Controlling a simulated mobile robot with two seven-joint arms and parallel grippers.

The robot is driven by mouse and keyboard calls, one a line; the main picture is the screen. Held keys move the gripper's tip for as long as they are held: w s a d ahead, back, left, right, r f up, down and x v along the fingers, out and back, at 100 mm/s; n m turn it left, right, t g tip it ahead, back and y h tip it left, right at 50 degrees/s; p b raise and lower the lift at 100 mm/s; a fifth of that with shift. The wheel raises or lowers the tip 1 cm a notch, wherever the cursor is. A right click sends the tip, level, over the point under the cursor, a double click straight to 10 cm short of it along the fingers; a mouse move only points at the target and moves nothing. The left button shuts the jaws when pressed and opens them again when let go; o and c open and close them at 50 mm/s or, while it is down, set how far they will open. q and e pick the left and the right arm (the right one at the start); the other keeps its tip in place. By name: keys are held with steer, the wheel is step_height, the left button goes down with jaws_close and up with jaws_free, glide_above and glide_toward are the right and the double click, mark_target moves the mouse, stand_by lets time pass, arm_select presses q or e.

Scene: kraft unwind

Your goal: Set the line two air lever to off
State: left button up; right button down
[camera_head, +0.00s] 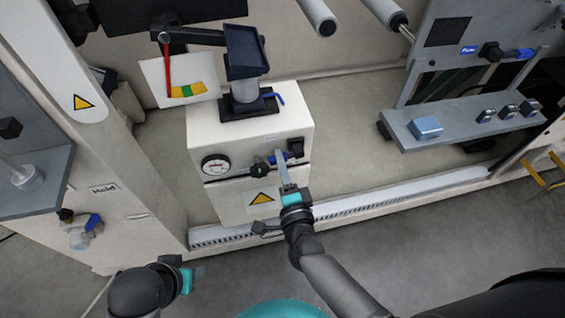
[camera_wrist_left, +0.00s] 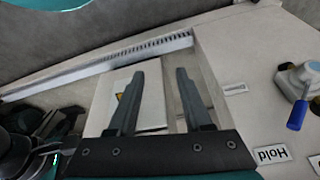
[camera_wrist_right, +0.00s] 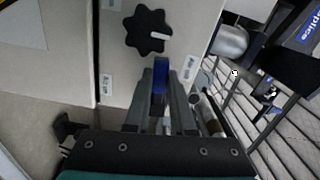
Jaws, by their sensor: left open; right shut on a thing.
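A blue lever (camera_head: 271,158) is on the front of the cream cabinet (camera_head: 228,180), beside a black knob (camera_head: 259,170). My right gripper (camera_head: 280,163) reaches it from the front and is shut on it. In the right wrist view the blue lever (camera_wrist_right: 159,85) stands between the fingers, below the black knob (camera_wrist_right: 150,31). Small labels (camera_wrist_right: 190,68) beside it are too small to read, so I cannot tell which line it serves. My left gripper (camera_head: 192,276) is at the lower left, away from the cabinet. In the left wrist view its fingers (camera_wrist_left: 156,90) are apart and empty.
Another blue-handled valve (camera_head: 93,222) is under the Hold label at left. A grey shelf (camera_head: 455,118) juts out at right. The floor in front is clear.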

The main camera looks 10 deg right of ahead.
arm_select(q)
steer(key=shift+w+f, duration=0.1)
steer(key=shift+f, duration=0.15)
arm_select(e)
steer(key=shift+r+m, duration=0.3)
steer(key=shift+m, duration=0.5)
arm_select(q)
steer(key=shift+f, duration=0.1)
arm_select(e)
steer(key=c, duration=0.8)
jaws_free()
arm_select(q)
steer(key=shift+s, duration=0.2)
arm_select(e)
steer(key=shift+o, duration=0.2)
